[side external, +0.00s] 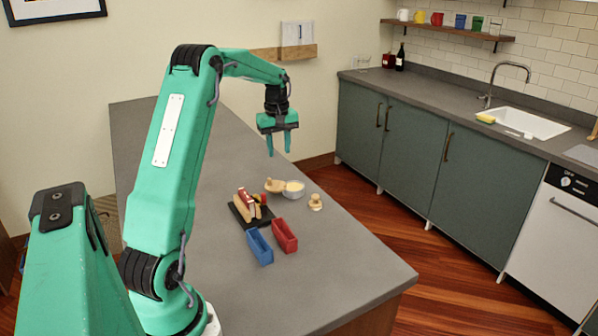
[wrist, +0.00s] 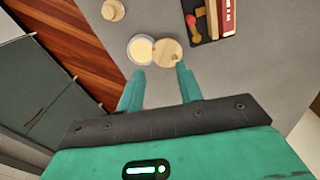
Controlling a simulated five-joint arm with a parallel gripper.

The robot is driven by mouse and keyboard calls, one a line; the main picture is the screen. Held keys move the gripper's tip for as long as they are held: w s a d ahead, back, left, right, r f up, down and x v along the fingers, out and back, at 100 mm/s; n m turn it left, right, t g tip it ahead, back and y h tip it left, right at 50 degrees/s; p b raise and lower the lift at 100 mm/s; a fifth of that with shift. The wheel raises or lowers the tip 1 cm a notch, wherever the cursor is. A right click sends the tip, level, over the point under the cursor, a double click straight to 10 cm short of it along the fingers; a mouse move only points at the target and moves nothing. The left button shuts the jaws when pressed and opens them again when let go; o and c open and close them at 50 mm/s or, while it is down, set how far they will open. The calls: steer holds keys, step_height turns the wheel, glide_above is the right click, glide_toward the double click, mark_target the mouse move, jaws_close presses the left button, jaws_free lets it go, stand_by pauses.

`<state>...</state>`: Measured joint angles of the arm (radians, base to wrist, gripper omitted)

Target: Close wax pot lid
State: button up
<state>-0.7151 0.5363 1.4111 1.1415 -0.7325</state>
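The wax pot (side external: 294,189) stands on the grey counter, open at the top, with pale cream wax showing inside. Its round wooden lid (side external: 274,186) is at the pot's left side, off the opening. In the wrist view the pot (wrist: 141,51) and the lid (wrist: 168,53) lie edge to edge; I cannot tell whether a hinge joins them. My gripper (side external: 279,148) is above the counter, pointing down, higher than the pot and lid. In the wrist view my gripper (wrist: 160,72) has its fingers apart with nothing between them.
A dark tray (side external: 238,212) with red and wooden items stands close to the lid. A blue bin (side external: 259,248) and a red bin (side external: 285,236) are nearer the front. A small wooden-topped item (side external: 315,202) is right of the pot, near the counter edge. The front counter is clear.

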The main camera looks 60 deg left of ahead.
steer(key=n, duration=0.2)
glide_toward(275, 183)
steer(key=shift+s+a+r, duration=0.15)
steer(key=shift+s+r, duration=0.7)
steer(key=shift+s, duration=0.05)
steer(key=shift+f, duration=0.15)
steer(key=shift+f, duration=3.75)
jaws_close()
